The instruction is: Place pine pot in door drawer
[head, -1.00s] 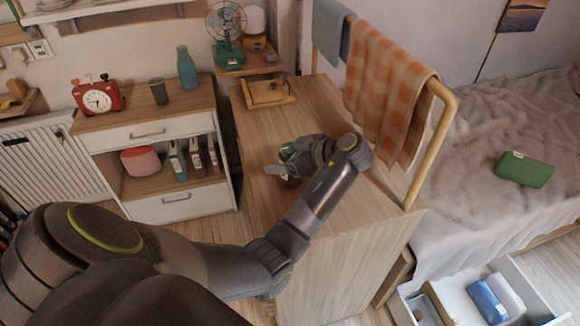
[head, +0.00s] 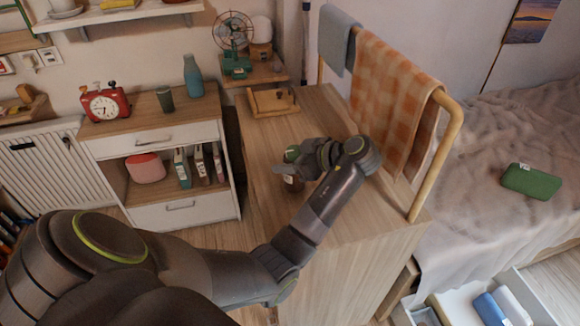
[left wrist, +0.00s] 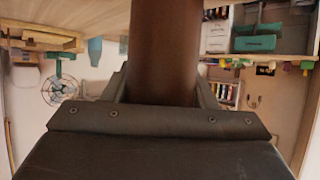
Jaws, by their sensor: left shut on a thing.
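My left gripper (head: 284,171) is shut on the pine pot (head: 292,184), above the wooden desk top. The pot is brown, with some green at its top, and is partly hidden by the fingers. In the left wrist view the brown pot (left wrist: 163,50) fills the space between the fingers. I cannot tell whether its base touches the desk. A white cabinet has an upper drawer (head: 168,137) and a lower drawer (head: 205,207), both shut. A drawer under the bed (head: 452,298) is open at the bottom right. My right gripper is not in view.
The wooden desk (head: 262,140) carries a wooden tray (head: 272,101) at its far end. A rail with an orange checked towel (head: 385,95) stands along its right side.

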